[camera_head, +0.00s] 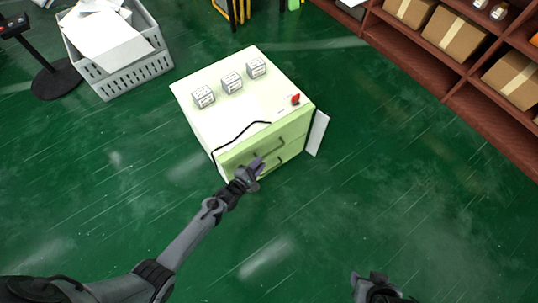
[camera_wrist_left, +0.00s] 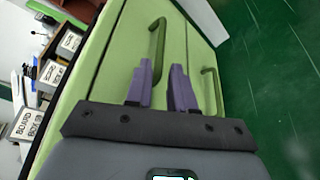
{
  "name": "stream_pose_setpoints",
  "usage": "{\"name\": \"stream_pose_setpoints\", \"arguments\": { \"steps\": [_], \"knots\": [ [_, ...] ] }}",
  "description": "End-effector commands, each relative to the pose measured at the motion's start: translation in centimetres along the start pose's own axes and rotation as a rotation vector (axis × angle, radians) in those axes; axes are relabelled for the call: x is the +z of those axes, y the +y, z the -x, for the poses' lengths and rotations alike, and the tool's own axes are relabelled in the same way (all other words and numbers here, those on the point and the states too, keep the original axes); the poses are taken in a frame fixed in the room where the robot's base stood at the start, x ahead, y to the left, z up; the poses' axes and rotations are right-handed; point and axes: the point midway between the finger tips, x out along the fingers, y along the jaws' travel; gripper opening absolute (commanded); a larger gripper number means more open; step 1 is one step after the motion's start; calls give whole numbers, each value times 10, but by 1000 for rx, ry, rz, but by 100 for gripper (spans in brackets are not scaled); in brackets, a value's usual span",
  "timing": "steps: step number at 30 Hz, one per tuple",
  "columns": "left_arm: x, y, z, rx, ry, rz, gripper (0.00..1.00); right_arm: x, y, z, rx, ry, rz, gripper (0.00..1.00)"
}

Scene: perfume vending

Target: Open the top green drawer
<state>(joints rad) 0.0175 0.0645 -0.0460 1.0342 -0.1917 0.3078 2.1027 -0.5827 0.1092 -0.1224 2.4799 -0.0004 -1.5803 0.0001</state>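A pale green drawer cabinet (camera_head: 228,107) stands on the floor in the middle of the head view. Its green front carries dark bar handles, one above the other. In the left wrist view the top drawer's handle (camera_wrist_left: 157,50) is just beyond my left gripper, and the lower drawer's handle (camera_wrist_left: 211,90) is to the right. My left gripper (camera_head: 258,166) is at the cabinet front; in the wrist view its two purple fingers (camera_wrist_left: 163,84) are apart, with nothing seen between them. The drawers look shut. My right gripper (camera_head: 378,287) is at the bottom edge, far from the cabinet, its fingers unclear.
Three small labelled boxes (camera_head: 231,82) and a red object (camera_head: 296,99) sit on the cabinet top. A white panel (camera_head: 317,133) is beside its right side. A grey crate (camera_head: 135,75) of papers is at upper left, shelves (camera_head: 440,55) at upper right. The green floor in front is clear.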

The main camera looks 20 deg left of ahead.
Motion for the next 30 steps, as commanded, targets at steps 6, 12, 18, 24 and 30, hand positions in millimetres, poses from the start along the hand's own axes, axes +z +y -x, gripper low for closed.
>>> {"name": "stream_pose_setpoints", "arguments": {
  "steps": [6,12,18,24,30],
  "knots": [
    [-2,-4,-38,1,-1,-2,23,8,2,-26,8,1,5,43],
    [-2,-2,-60,0,0,-1,23,12,4,-39,13,0,11,43],
    [-1,-1,-68,-1,1,-1,23,13,4,-42,13,0,12,43],
    [0,0,-69,-1,1,0,23,13,3,-42,13,0,11,43],
    [0,0,-69,-1,1,0,5,13,2,-42,9,1,7,43]
  ]
}}
